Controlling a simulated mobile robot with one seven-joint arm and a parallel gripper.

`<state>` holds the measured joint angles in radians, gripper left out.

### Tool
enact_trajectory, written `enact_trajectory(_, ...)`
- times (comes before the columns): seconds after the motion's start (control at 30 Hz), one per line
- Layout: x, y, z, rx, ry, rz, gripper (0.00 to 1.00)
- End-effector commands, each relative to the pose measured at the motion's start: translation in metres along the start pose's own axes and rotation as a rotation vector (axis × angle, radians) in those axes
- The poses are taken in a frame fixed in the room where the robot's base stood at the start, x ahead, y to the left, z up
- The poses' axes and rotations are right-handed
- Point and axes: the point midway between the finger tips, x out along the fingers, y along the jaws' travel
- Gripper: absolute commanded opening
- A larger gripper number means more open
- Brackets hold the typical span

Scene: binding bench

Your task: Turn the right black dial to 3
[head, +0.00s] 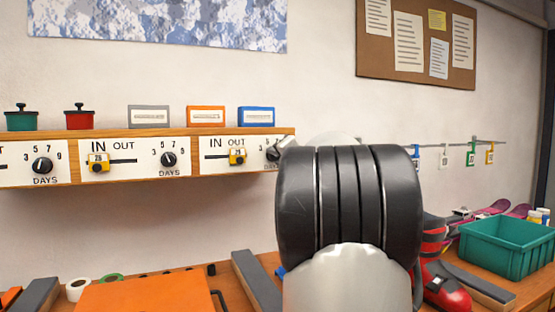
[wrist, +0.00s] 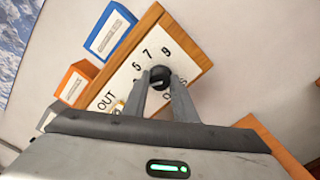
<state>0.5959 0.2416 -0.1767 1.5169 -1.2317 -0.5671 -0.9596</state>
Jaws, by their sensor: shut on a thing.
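The right black dial (wrist: 160,75) sits on the rightmost white panel (wrist: 195,55), below the printed numbers 5, 7 and 9. My gripper (wrist: 160,86) is shut on this dial, with one grey finger on each side of it. Where the dial's pointer is turned I cannot tell. In the head view the right end of that panel (head: 222,165) is partly covered by my arm, and the fingers are mostly hidden. Two like dials, one in the middle (head: 168,160) and one at the left (head: 42,165), stand free on their panels.
A yellow slider (head: 237,157) sits on the same panel. Grey (head: 149,115), orange (head: 206,115) and blue (head: 256,116) boxes stand on the wooden ledge above. A green crate (head: 507,250) stands at the right of the bench. Hooks with coloured tags hang on the wall.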

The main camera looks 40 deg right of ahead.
Motion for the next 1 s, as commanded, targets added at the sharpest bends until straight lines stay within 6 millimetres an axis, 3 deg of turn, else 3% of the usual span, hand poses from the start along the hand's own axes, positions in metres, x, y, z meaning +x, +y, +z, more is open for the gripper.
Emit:
enact_trajectory(0.3,0.0,0.0,0.001,-0.003,-0.002,-0.001,0.03)
enact_trajectory(0.33,0.0,0.0,0.001,-0.003,-0.002,-0.001,0.28)
enact_trajectory(0.43,0.0,0.0,0.001,-0.003,-0.002,-0.001,0.44)
enact_trajectory(0.77,-0.002,0.0,0.001,-0.001,-0.001,0.0,0.44)
enact_trajectory(0.87,-0.011,0.001,0.001,-0.001,-0.001,0.0,0.44)
enact_trajectory(1.0,-0.037,0.002,0.001,-0.001,-0.002,0.001,0.44)
